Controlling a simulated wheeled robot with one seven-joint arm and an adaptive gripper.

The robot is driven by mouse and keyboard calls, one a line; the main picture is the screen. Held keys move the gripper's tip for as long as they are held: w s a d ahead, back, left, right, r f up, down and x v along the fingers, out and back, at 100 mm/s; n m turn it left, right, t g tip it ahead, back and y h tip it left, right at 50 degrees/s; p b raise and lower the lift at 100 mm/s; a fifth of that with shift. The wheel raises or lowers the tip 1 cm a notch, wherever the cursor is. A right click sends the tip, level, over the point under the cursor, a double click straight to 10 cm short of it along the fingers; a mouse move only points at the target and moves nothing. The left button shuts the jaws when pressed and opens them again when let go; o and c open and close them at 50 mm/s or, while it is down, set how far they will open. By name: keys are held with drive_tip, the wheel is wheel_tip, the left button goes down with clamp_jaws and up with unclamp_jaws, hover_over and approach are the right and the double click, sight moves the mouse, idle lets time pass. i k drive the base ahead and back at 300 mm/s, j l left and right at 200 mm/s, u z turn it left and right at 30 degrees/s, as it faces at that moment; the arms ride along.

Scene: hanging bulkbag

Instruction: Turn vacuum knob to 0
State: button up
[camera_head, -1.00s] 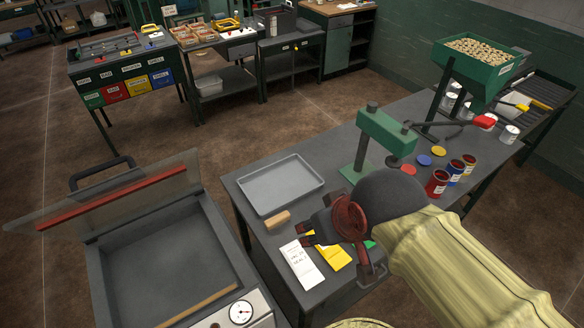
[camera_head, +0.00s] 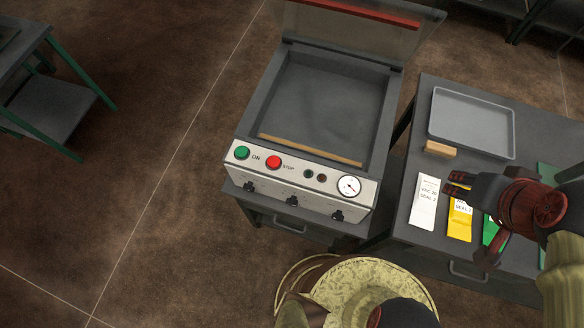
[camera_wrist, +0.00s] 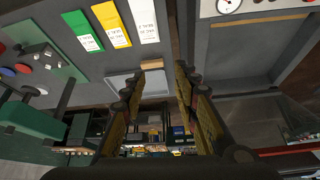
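The vacuum sealer's control panel (camera_head: 305,187) faces me in the head view. Three dark knobs line its lower front: a left knob (camera_head: 249,187), a middle knob (camera_head: 292,201) and a right knob (camera_head: 337,215). Their labels and settings are too small to read, so I cannot tell which is the vacuum knob. A round gauge (camera_head: 349,186) sits at the panel's right and also shows in the wrist view (camera_wrist: 229,5). My gripper (camera_head: 457,184) is right of the panel, above the bench cards, apart from the knobs. In the wrist view its fingers (camera_wrist: 168,78) are spread and empty.
A green ON button (camera_head: 241,153) and a red STOP button (camera_head: 273,162) are on the panel. The sealer's lid (camera_head: 350,28) is raised. On the right bench lie a grey tray (camera_head: 471,122), a tan block (camera_head: 439,149), and white (camera_head: 424,203), yellow (camera_head: 458,222) and green cards.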

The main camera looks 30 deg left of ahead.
sight(248, 187)
drive_tip(key=u, duration=1.7)
